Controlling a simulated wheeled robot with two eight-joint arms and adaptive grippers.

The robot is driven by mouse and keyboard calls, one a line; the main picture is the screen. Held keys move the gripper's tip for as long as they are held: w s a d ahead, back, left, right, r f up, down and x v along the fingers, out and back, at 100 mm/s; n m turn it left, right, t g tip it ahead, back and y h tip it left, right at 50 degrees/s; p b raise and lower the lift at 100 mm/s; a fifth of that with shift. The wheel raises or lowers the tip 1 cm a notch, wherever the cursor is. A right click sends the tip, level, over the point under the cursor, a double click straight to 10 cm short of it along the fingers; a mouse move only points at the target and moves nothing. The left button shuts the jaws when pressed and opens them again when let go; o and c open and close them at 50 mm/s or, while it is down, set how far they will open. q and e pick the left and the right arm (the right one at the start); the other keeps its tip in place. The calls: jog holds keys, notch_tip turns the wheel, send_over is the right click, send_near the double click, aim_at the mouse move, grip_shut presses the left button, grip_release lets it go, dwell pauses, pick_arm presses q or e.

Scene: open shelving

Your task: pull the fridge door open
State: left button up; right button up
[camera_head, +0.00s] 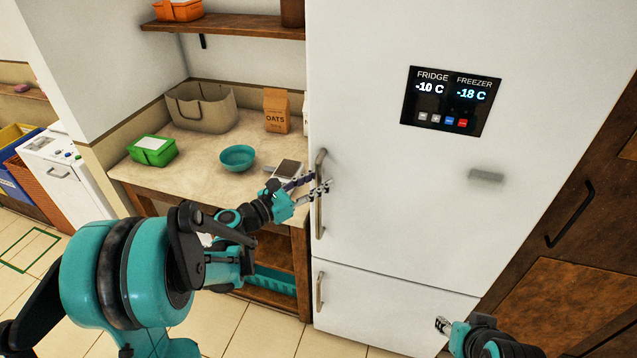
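The tall white fridge (400,190) stands at centre right, and its upper door looks shut. A long vertical metal handle (320,222) runs down the left side of that door. My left gripper (321,186) is at the upper half of this handle, and its fingertips overlap the bar in the picture. I cannot tell whether the fingers are closed on it or only beside it. My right gripper (442,326) is low at the bottom right, in front of the lower door and apart from the handles. Its finger opening is too small to tell.
The lower freezer door (385,310) has its own short handle (320,291). The counter (195,180) at left holds a teal bowl (237,158), a green box (152,150), a basket (201,107) and an oats box (277,110). A brown cabinet (570,260) stands right.

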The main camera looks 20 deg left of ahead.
pick_arm(q)
jog(key=shift+w+d, duration=0.15)
grip_shut()
dwell(0.4)
